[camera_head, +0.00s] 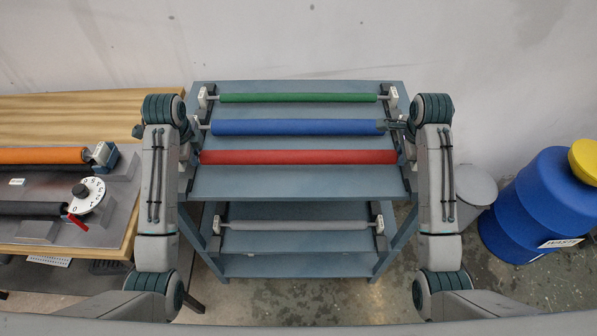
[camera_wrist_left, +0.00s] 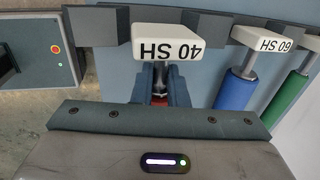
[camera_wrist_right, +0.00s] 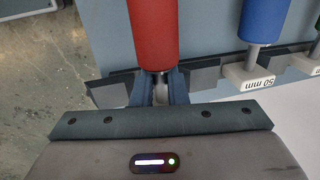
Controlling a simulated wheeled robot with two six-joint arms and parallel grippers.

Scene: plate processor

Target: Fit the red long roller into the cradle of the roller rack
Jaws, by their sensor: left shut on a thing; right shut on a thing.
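The red long roller (camera_head: 298,157) lies level across the front of the rack's top shelf, in front of the blue roller (camera_head: 297,127). My left gripper (camera_wrist_left: 160,88) is shut on its left shaft end, beneath the white "40 SH" tag (camera_wrist_left: 167,46); only a sliver of red shows there. My right gripper (camera_wrist_right: 160,87) is shut on its right shaft, just beyond the red body (camera_wrist_right: 152,35). Dark cradle blocks of the roller rack (camera_wrist_right: 118,90) flank the right shaft. My arms and grippers cover both ends, so I cannot tell whether the shafts are seated.
A green roller (camera_head: 298,97) sits at the back of the rack, and a grey roller (camera_head: 297,226) on the lower shelf (camera_head: 300,265). A bench with an orange roller (camera_head: 42,155) and a dial stands left. A blue waste barrel (camera_head: 535,205) and grey bin (camera_head: 474,187) stand right.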

